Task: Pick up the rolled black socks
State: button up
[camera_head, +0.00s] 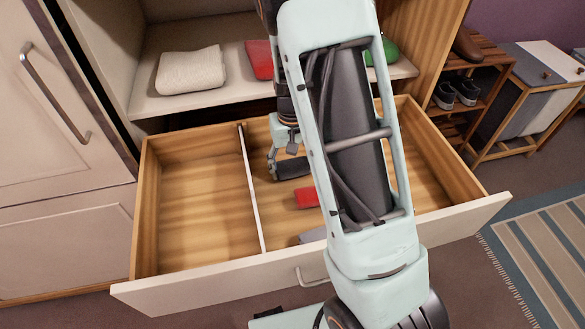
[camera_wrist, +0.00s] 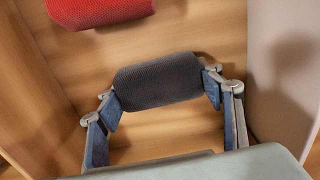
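The rolled black socks (camera_wrist: 158,80) lie between my gripper's two fingers in the wrist view, with a pad against each end of the roll. In the head view the black socks (camera_head: 293,168) are partly visible in the right part of the open drawer, near its divider. My gripper (camera_wrist: 160,92) points down into the drawer and looks closed on the roll. In the head view my gripper (camera_head: 281,162) is partly hidden by my arm. The socks look at or very close to the drawer floor.
Red rolled socks (camera_head: 306,198) lie nearer the drawer front. A grey item (camera_head: 313,235) is partly hidden behind my arm. The divider (camera_head: 251,190) stands close left of my gripper; the left compartment is empty. A shelf above holds a folded white cloth (camera_head: 191,70).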

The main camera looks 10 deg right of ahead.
jog(key=shift+c, duration=1.4)
jog(key=shift+r, duration=0.1)
